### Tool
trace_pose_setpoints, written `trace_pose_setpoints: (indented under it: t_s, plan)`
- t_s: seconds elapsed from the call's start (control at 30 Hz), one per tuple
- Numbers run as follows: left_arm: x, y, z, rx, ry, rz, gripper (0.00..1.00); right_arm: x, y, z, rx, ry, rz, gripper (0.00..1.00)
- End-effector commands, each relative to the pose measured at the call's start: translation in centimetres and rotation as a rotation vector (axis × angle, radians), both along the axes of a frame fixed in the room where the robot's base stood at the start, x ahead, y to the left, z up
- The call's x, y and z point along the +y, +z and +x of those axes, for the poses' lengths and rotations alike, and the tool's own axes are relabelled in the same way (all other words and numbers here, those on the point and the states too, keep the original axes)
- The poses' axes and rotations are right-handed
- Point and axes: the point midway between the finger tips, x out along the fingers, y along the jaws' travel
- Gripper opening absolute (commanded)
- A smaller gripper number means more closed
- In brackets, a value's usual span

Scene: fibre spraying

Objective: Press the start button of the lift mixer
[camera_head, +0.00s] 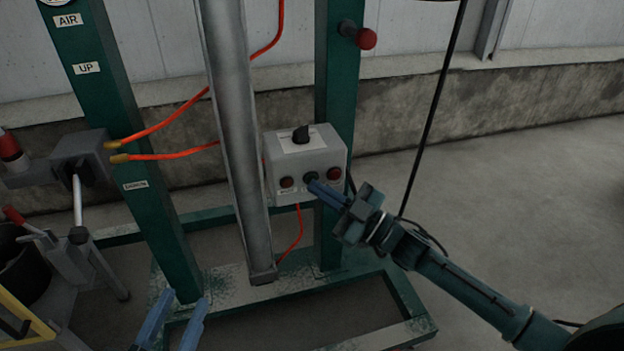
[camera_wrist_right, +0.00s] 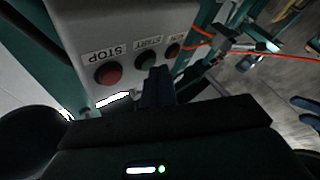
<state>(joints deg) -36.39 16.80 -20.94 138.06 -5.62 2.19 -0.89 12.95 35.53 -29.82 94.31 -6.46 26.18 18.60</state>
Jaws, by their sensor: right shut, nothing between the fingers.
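The grey control box (camera_head: 305,155) of the lift mixer hangs on the green frame, with a black rotary knob (camera_head: 301,134) above a row of buttons. In the wrist view the green START button (camera_wrist_right: 145,60) sits between the red STOP button (camera_wrist_right: 108,73) and a dark red button (camera_wrist_right: 173,50). My right gripper (camera_head: 316,187) is shut and empty, its blue fingertips at the START button; they also show in the wrist view (camera_wrist_right: 158,72). I cannot tell whether they touch it. My left gripper (camera_head: 176,308) is low at the left, fingers apart, empty.
A grey column (camera_head: 233,130) stands left of the box. Orange hoses (camera_head: 175,153) run behind it. A red knob (camera_head: 366,39) sticks out above the box. A black cable (camera_head: 430,115) hangs to the right. The floor at the right is clear.

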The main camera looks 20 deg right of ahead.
Motion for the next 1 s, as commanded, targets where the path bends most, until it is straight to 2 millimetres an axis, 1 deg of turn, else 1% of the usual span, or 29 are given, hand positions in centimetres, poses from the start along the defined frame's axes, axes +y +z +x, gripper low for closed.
trace_pose_setpoints:
  t_s: [0.57, 0.87, 1.0]
  plan:
    - [0.0, 0.11, 0.16, -0.008, 0.0, 0.001, 0.33, 0.05, 0.04, 0.72, -0.001, 0.0, 0.001, 0.0]
    - [0.01, 0.3, 0.27, -0.013, 0.001, 0.0, 0.33, 0.03, 0.06, 0.67, -0.001, 0.0, 0.001, 0.0]
    - [0.01, 0.65, 0.27, -0.013, 0.001, 0.0, 0.33, 0.01, 0.08, 0.25, 0.002, 0.0, 0.001, 0.0]
